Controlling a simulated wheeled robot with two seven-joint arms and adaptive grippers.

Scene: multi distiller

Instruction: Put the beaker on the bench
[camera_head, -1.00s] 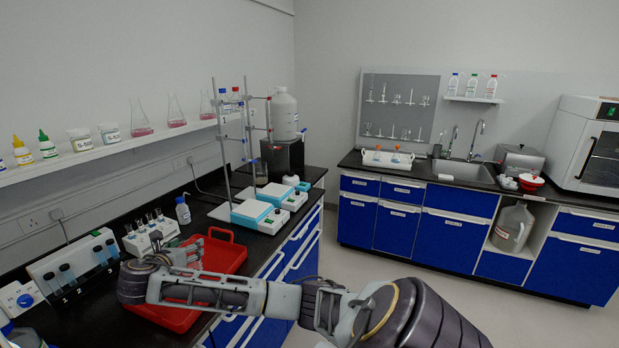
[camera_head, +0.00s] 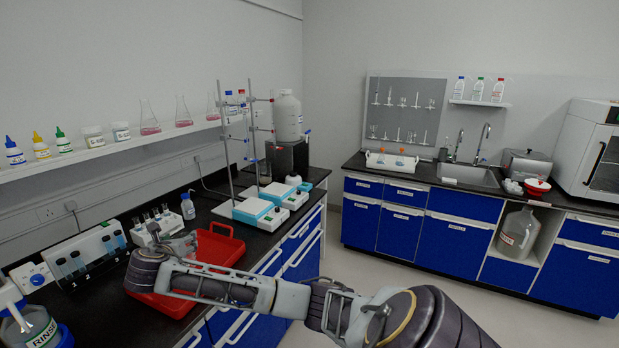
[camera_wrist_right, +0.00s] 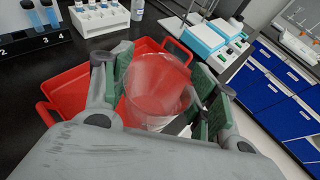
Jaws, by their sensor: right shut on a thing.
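A clear glass beaker (camera_wrist_right: 155,88) sits between the green-padded fingers of my right gripper (camera_wrist_right: 161,72) in the right wrist view. The fingers are shut on its sides. The beaker is over the red tray (camera_wrist_right: 68,92); I cannot tell whether its base touches the tray. The black bench (camera_head: 196,220) runs along the left wall. My left gripper is not in view.
A tube rack (camera_wrist_right: 98,18) and a wash bottle (camera_head: 188,206) stand behind the tray. Blue-and-white stirrers (camera_head: 252,212) with stands are beyond it. A numbered rack (camera_head: 85,258) and a rinse bottle (camera_head: 30,330) are at the left.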

